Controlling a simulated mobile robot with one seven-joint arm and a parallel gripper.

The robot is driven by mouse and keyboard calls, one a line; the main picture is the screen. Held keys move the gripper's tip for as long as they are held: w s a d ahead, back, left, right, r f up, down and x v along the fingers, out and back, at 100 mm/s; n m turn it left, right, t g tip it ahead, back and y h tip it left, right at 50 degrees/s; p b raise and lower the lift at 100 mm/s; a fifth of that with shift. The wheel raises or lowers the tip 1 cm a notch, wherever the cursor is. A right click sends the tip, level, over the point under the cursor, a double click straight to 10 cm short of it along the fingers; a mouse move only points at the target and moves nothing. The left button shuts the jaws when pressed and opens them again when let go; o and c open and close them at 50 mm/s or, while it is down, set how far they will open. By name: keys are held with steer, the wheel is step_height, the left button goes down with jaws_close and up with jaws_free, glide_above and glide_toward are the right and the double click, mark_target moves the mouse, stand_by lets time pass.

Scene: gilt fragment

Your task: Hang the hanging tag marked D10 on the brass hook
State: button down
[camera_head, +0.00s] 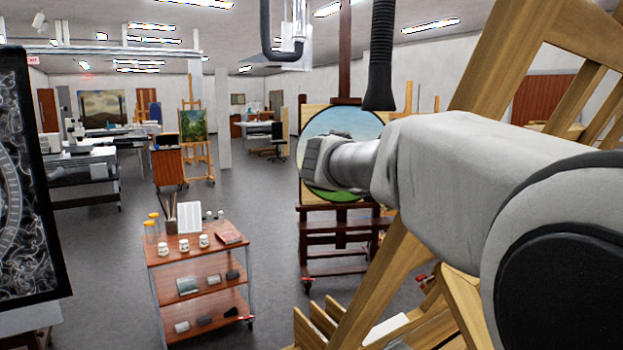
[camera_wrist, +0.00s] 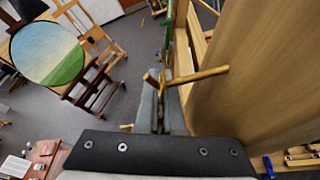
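My gripper (camera_wrist: 161,98) shows at the lower middle of the wrist view, with narrow grey fingers pointing up the picture. A slim dark piece shows between or just in front of the fingers, and I cannot tell whether they are shut on it. A brass-coloured bar (camera_wrist: 203,76) crosses close by the fingertips, with a short cross-piece; it may be the brass hook, and contact is unclear. No D10 marking is readable in either view, so I cannot identify the tag. In the head view my arm reaches left from the right side, and the fingers cannot be made out.
A large wooden easel (camera_head: 497,62) stands close at the right; a broad wooden surface (camera_wrist: 262,75) fills the wrist view's right. A round landscape painting (camera_head: 343,140) stands on another easel beyond my arm. A shelved cart (camera_head: 190,252) with jars stands at lower left. Grey floor (camera_head: 257,215) is open between.

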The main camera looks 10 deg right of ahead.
steer(key=shift+s+f+n+g+p, duration=0.2)
steer(key=shift+n+g+p, duration=0.15)
steer(key=shift+p, duration=0.45)
steer(key=shift+d, duration=0.1)
steer(key=shift+s+d+f+n+g, duration=0.1)
steer(key=shift+s+f+n+g, duration=0.2)
steer(key=shift+n, duration=0.45)
steer(key=shift+s, duration=0.1)
steer(key=c, duration=1)
jaws_free()
steer(key=shift+o, duration=0.2)
